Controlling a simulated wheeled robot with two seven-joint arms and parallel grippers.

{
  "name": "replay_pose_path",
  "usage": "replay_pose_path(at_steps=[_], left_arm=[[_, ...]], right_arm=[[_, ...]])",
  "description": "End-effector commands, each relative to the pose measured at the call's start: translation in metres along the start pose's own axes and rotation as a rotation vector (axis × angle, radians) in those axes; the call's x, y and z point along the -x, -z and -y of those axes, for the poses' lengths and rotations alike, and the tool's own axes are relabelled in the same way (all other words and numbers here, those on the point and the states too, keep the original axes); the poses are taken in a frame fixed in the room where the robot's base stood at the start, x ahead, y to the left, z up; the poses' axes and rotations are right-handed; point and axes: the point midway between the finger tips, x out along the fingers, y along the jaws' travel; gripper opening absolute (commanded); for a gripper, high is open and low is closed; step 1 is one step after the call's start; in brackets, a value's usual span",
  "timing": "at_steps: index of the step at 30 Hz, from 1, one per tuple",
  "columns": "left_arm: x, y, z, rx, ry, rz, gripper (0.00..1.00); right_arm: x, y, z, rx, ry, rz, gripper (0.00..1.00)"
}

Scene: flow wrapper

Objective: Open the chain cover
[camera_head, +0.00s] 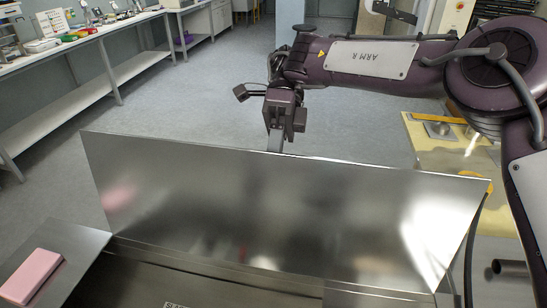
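The chain cover (270,205) is a wide, shiny metal panel in the middle of the head view. It stands raised and tilted up from the machine body (210,290) along its lower edge. My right gripper (276,140) points down at the far side of the cover's top edge, left of the middle. Its fingertips are hidden behind the panel, so I cannot tell whether it touches the cover or how wide it is open. My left gripper is not in view.
A pink block (32,275) lies on a metal plate (80,245) at the lower left. A long workbench (75,45) with tools runs along the upper left. A yellow-edged table (425,150) is at the right. The grey floor (190,105) behind the cover is clear.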

Motion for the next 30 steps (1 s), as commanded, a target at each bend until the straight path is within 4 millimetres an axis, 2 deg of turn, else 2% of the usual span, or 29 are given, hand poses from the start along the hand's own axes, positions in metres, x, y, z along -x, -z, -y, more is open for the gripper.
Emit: replay_pose_path(at_steps=[1,5,26,30], left_arm=[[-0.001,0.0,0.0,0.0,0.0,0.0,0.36],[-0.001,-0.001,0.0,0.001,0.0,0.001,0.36],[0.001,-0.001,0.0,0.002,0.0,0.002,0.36],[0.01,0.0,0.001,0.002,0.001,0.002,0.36]], right_arm=[[-0.006,0.0,0.005,-0.004,-0.007,-0.008,0.15],[-0.005,0.0,0.004,-0.003,-0.008,-0.007,0.31],[-0.001,0.0,0.0,-0.001,-0.004,-0.002,0.31],[0.0,-0.001,-0.003,-0.001,0.004,-0.003,0.31]])
